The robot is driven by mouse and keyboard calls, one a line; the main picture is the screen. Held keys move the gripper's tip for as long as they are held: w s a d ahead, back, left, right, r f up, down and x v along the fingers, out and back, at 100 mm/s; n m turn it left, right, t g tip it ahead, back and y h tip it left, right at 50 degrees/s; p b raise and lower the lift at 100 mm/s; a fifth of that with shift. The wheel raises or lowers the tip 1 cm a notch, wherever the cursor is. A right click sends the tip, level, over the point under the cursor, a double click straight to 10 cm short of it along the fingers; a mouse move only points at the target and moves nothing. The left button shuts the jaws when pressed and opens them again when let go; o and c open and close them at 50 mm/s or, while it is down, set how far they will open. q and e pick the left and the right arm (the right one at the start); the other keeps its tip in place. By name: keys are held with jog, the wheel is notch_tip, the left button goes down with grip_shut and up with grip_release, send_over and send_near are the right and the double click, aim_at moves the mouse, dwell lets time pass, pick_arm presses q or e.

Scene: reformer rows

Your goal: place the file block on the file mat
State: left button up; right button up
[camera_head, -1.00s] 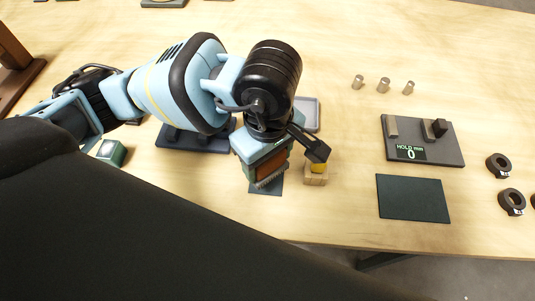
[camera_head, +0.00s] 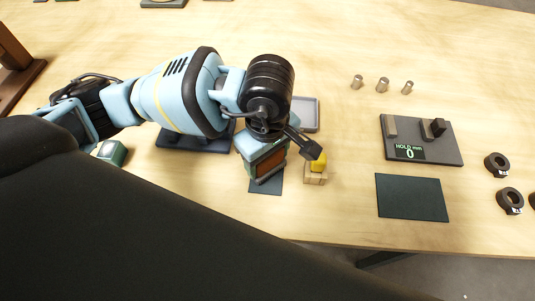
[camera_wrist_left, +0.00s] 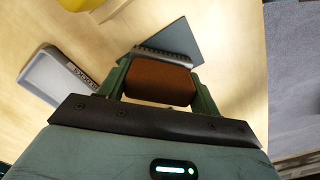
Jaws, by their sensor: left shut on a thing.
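My left gripper (camera_head: 266,170) is shut on the file block, a brown block (camera_head: 270,164) with a dark lower edge. In the left wrist view the block (camera_wrist_left: 158,82) sits between the two green fingers (camera_wrist_left: 160,88), with a dark ridged strip along its far side. A small dark mat (camera_head: 268,187), seemingly the file mat, lies directly below and in front of the gripper. The mat also shows in the left wrist view (camera_wrist_left: 182,38), beyond the block. Whether the block touches the mat I cannot tell. My right gripper is not in view.
A wooden block (camera_head: 315,179) with a yellow piece (camera_head: 319,164) stands close right of the gripper. A grey tray (camera_head: 309,115) lies behind. A larger dark mat (camera_head: 412,198) and a gauge plate (camera_head: 440,150) lie to the right. The table's front edge is near.

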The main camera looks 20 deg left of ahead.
pick_arm(q)
jog(key=shift+f, duration=0.15)
jog(key=o, duration=1.1)
jog(key=shift+c, duration=0.2)
notch_tip(320, 180, up, 12)
jog(key=shift+r+p, duration=0.2)
jog(key=shift+p, duration=0.15)
